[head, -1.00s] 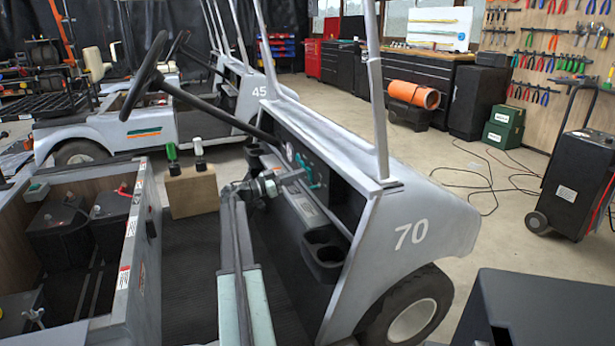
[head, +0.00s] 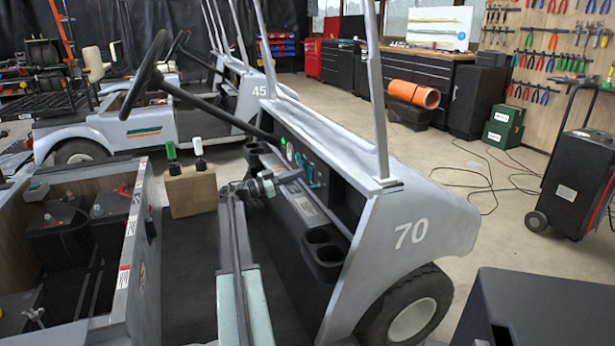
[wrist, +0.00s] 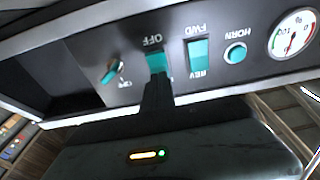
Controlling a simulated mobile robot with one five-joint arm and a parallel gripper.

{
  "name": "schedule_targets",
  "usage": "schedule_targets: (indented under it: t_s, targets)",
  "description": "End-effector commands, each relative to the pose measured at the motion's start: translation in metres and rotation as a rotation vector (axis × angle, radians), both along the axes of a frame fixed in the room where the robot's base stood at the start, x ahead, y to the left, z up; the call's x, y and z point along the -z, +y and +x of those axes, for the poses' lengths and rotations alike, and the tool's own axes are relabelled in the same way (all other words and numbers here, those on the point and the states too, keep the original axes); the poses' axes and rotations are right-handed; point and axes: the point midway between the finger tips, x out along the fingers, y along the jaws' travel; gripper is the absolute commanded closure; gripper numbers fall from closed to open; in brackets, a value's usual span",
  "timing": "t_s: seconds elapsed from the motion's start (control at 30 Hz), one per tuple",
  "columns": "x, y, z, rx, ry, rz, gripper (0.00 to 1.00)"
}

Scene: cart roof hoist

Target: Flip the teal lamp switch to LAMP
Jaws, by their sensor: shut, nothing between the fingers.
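The teal lamp switch (wrist: 156,61) is a rocker on the dark dash panel, with the upside-down label OFF above it in the wrist view. My gripper (wrist: 157,86) is shut and empty, its dark fingertips overlapping the switch's lower end in the picture. They hide the label there, and I cannot tell whether they touch the switch. In the head view my gripper (head: 298,176) is in front of the dash of cart 70 (head: 420,215), and the lamp switch is too small to make out for certain.
Beside the switch are a teal FWD/REV rocker (wrist: 197,54), a teal HORN button (wrist: 235,52), a round gauge (wrist: 292,34) and a teal knob (wrist: 113,72). The steering wheel (head: 140,75) and cup holders (head: 325,252) flank my arm. A roof post (head: 377,95) rises behind.

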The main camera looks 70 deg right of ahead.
Motion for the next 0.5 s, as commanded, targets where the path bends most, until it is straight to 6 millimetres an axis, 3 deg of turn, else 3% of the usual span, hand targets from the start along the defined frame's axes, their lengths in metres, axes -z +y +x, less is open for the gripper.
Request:
schedule_targets:
  t_s: [0.5]
  targets:
    - [0.008, 0.031, 0.038, -0.002, 0.0, 0.0, 1.0]
